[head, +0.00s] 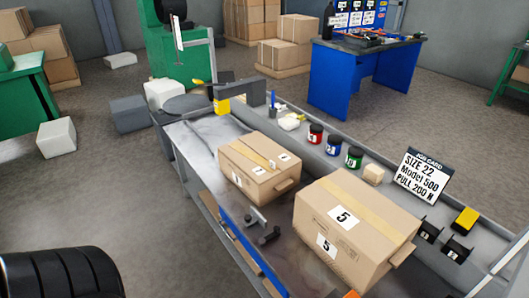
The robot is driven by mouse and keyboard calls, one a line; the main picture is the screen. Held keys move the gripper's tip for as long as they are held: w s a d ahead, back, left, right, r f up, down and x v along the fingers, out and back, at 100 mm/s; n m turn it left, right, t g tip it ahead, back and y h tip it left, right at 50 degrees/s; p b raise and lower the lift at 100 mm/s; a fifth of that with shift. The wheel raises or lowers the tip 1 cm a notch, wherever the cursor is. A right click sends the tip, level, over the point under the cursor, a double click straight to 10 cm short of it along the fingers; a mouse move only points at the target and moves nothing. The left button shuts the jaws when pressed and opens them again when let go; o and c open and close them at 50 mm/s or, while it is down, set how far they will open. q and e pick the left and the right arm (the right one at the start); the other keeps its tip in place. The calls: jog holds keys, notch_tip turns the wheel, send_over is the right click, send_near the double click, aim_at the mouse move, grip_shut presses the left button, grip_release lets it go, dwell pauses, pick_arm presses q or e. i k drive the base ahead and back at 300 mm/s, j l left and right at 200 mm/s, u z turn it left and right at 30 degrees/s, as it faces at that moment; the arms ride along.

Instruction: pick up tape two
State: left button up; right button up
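Three small cylinders stand in a row on the ledge behind the workbench: a red one (316,134), a blue one (334,145) and a green one (354,157). Each has a dark top and a small white label. The labels are too small to read surely, and I cannot tell whether these are tape rolls or jars. No item is clearly marked as tape two. Neither of my grippers is visible in the head view.
On the workbench (200,137) sit a smaller carton (240,177) and a larger carton marked 5 (325,248). A job card (424,174), a small tan block (374,174) and black holders (430,231) are on the right. A blue table (345,80) stands behind.

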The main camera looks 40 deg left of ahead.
aim_at(270, 166)
jog(key=i+j+z, duration=0.15)
jog(key=j, duration=0.45)
jog(key=j+z, duration=0.15)
jog(key=j, duration=0.45)
jog(key=i+j+z, duration=0.1)
jog(key=j, duration=0.55)
jog(key=i+j, duration=0.1)
jog(key=j, duration=0.8)
jog(key=i+j, duration=0.1)
jog(key=j, duration=0.85)
jog(key=z, duration=0.05)
